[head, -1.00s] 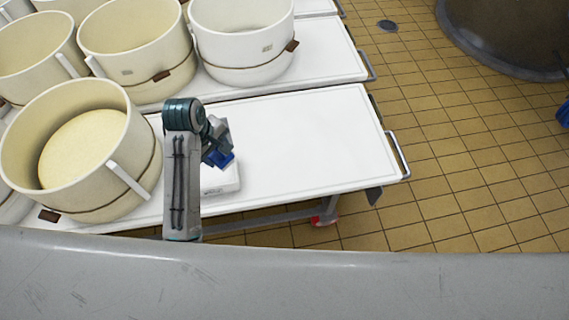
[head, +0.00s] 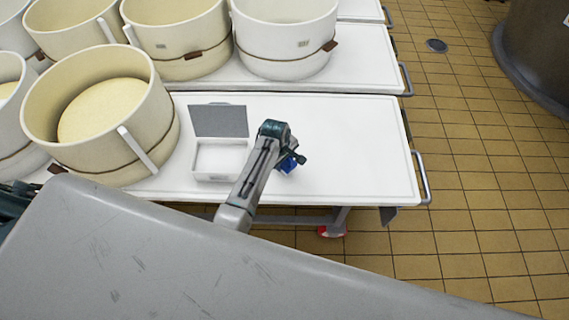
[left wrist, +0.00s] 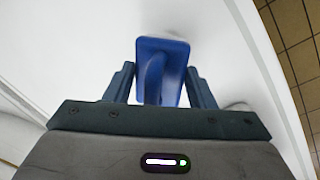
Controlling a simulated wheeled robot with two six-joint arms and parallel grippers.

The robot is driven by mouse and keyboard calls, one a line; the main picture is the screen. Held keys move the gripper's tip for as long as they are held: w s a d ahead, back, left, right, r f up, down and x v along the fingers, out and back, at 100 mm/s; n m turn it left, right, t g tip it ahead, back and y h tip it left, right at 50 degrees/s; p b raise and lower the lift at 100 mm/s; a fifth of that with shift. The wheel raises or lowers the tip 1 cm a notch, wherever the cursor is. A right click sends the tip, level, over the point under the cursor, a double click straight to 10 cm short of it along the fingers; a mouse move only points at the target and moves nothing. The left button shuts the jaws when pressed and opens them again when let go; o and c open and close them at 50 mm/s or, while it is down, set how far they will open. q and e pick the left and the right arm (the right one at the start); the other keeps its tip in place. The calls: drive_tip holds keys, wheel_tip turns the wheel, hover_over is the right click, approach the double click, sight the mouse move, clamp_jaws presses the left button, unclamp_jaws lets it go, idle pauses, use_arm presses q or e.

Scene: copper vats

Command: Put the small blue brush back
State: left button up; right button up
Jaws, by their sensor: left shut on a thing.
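The small blue brush (head: 288,164) is in my left gripper (head: 292,160), above the white table to the right of a white box. In the left wrist view the brush (left wrist: 174,58) shows its blue back and raised handle, with a pale edge that may be bristles at its far side. The two fingers of the left gripper (left wrist: 160,78) stand on either side of it. My right gripper is not in view.
The white box (head: 212,178) stands with its grey-lined lid (head: 219,121) raised. Its inside looks white and empty. A cream tub (head: 50,130) stands left of it; more tubs stand behind. The right part of the table (head: 360,150) is clear.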

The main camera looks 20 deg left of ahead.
use_arm(q)
drive_tip(key=shift+f, duration=1.35)
drive_tip(key=o, duration=1)
drive_tip(key=shift+f, duration=0.1)
drive_tip(key=r, duration=0.4)
drive_tip(key=s+r, duration=0.1)
drive_tip(key=r, duration=0.3)
drive_tip(key=s+a+r, duration=0.1)
drive_tip(key=r, duration=0.3)
drive_tip(key=shift+a, duration=0.1)
